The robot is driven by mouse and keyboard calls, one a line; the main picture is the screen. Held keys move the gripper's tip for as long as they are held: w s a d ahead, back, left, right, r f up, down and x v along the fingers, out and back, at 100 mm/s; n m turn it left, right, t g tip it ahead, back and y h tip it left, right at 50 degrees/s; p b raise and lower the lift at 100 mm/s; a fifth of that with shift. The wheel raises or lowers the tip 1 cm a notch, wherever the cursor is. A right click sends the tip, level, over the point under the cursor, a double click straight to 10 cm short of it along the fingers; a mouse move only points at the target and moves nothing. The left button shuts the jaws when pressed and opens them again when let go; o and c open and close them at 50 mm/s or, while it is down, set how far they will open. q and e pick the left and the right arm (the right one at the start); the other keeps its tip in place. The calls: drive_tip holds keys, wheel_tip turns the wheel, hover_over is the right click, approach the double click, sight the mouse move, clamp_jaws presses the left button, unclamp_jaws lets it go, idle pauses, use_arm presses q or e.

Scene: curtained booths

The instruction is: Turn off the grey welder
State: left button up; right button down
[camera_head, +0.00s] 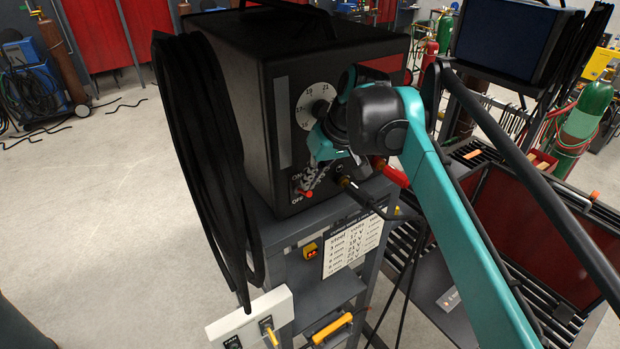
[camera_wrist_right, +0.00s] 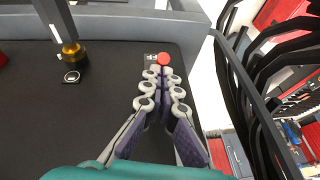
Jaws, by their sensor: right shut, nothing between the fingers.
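The dark grey welder (camera_head: 230,95) stands on a cart and has a white dial on its front. Low on that front is a switch with a red tip (camera_head: 309,194), with ON printed above and OFF below; the red tip sits low, near OFF. My right gripper (camera_head: 308,186) is at the switch, its fingers shut and partly covering it. In the right wrist view the fingertips (camera_wrist_right: 162,72) are close beside the red tip (camera_wrist_right: 163,59); whether they touch I cannot tell. My left gripper is not in view.
A coil of black cable (camera_head: 205,150) hangs on the welder's left side. A cable plug (camera_head: 347,181) sits right of the switch. A settings chart (camera_head: 354,240) and a power strip (camera_head: 250,320) are below.

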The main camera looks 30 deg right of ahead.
drive_tip(key=shift+s+f, duration=0.1)
drive_tip(key=shift+s, duration=0.1)
drive_tip(key=shift+f+t+b, duration=0.2)
drive_tip(key=shift+t+b, duration=0.15)
drive_tip(key=shift+t, duration=0.15)
drive_tip(key=f+t+b, duration=0.1)
drive_tip(key=t, duration=0.1)
drive_tip(key=s+f+t+b, duration=0.1)
drive_tip(key=t+b, duration=0.1)
drive_tip(key=s+f+t+b, duration=0.1)
drive_tip(key=t+b, duration=0.1)
drive_tip(key=shift+s+d+f+n+y, duration=0.1)
drive_tip(key=shift+s+f+n+y, duration=0.05)
drive_tip(key=shift+f+n+y, duration=0.2)
drive_tip(key=shift+r, duration=0.1)
drive_tip(key=shift+r+p, duration=0.45)
drive_tip(key=shift+r, duration=0.35)
